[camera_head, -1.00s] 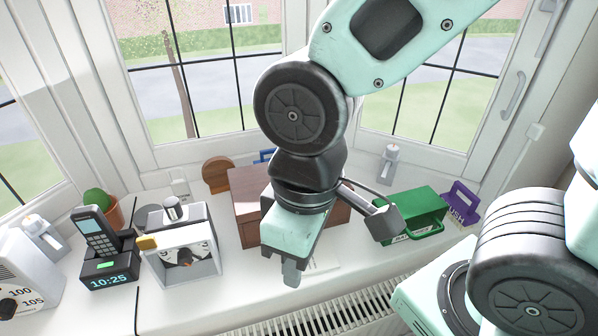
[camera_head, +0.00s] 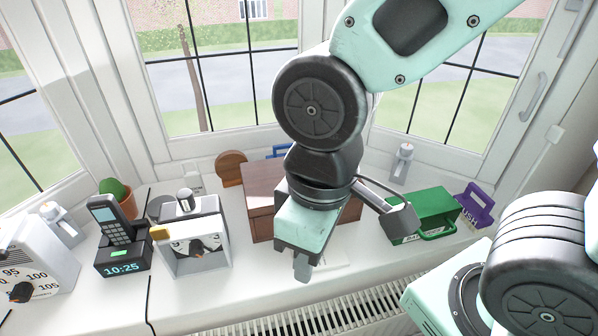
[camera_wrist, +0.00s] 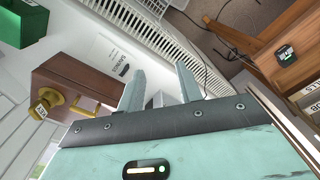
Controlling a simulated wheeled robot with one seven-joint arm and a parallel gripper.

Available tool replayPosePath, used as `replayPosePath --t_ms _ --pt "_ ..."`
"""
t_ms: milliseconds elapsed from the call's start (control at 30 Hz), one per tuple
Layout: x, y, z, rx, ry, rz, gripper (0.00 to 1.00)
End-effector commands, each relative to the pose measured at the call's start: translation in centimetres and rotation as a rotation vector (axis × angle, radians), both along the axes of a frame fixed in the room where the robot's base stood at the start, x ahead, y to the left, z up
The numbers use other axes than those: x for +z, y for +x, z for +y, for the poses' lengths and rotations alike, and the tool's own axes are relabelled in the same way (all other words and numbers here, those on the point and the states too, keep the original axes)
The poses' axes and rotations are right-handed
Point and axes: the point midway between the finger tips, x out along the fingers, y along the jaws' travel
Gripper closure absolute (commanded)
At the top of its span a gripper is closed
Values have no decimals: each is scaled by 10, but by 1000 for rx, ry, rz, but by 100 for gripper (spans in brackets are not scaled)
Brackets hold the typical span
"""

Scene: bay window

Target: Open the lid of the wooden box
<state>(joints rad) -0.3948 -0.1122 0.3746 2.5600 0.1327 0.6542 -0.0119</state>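The brown wooden box (camera_head: 263,210) stands on the white sill, partly hidden behind my arm and gripper in the head view. Its lid looks shut. In the wrist view the box (camera_wrist: 85,78) lies left of my fingers, with a brass-coloured knob (camera_wrist: 51,97) and a small lettered tag near it. My gripper (camera_head: 302,268) points down in front of the box, toward the sill's front edge. In the wrist view its two fingers (camera_wrist: 158,84) are apart, with nothing held between them. Whether any part touches the box cannot be told.
A green box (camera_head: 425,212) and a purple holder (camera_head: 477,205) stand to the right. A white device with a dial (camera_head: 195,248), a phone on a clock dock (camera_head: 122,255) and a cactus (camera_head: 113,190) stand left. A radiator grille (camera_head: 330,318) runs below the sill edge.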

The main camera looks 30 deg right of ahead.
Motion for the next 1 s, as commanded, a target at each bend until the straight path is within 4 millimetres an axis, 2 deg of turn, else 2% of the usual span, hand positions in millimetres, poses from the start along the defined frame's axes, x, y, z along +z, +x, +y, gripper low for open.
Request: replayPosePath --t_ms 167,200,267,367,467,667,867,1000 --pt "0 0 0 0 0 0 65" --pt "0 0 0 0 0 0 68" --pt "1 1 0 -11 0 1 68" --pt "5 8 0 -88 0 5 68" --pt "13 24 0 -259 0 14 68" --pt "38 69 -8 -762 -4 39 68" --pt "65 113 -27 -1284 -11 58 68" --pt "83 143 -46 -1652 -17 65 68"
